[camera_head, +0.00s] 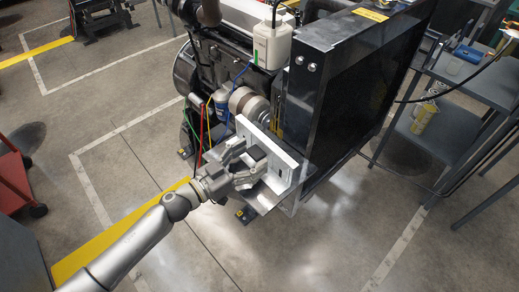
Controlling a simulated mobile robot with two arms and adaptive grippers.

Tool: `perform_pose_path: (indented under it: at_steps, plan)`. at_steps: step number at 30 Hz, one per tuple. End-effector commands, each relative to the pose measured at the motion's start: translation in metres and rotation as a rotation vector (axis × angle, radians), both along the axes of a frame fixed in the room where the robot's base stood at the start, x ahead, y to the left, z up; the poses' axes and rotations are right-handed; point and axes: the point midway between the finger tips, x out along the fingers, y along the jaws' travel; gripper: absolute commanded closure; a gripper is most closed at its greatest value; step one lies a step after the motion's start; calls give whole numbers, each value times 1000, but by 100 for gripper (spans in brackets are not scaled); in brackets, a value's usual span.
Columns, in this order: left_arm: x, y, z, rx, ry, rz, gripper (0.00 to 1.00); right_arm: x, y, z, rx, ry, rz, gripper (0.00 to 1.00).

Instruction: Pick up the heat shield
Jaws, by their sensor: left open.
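A pale metal plate with slots, which looks like the heat shield (282,165), is on the near side of the diesel engine, beside the large black radiator panel. My left gripper (254,168) is right at the plate's front face, with its fingers spread around a small dark part on it. The jaws are open. Whether the fingers touch the plate cannot be told. The gripper hides part of the plate's left side. My right gripper is not in view.
The black radiator panel (345,80) rises just right of the plate. A white bottle (272,46) and thin coloured wires are above and to the left. A grey cart (470,75) stands at right. The floor in front is clear.

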Motion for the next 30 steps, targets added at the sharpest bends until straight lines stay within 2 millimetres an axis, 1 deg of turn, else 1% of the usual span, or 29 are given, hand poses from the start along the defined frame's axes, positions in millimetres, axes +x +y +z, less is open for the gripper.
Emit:
perform_pose_path:
  at_steps: [1,3,11,14,27,28,30]
  plan:
    - [5,-4,1,-2,-1,1,31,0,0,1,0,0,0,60]
    - [8,-8,1,-2,-1,0,31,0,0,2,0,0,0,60]
    - [9,-10,-1,0,-1,0,31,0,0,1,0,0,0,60]
    - [9,-10,-1,0,-1,0,42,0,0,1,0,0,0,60]
    - [9,-10,0,0,-1,0,98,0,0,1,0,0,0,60]
    - [9,-10,0,0,-1,0,100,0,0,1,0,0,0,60]
    - [9,-10,1,-2,-3,-1,100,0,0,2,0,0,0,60]
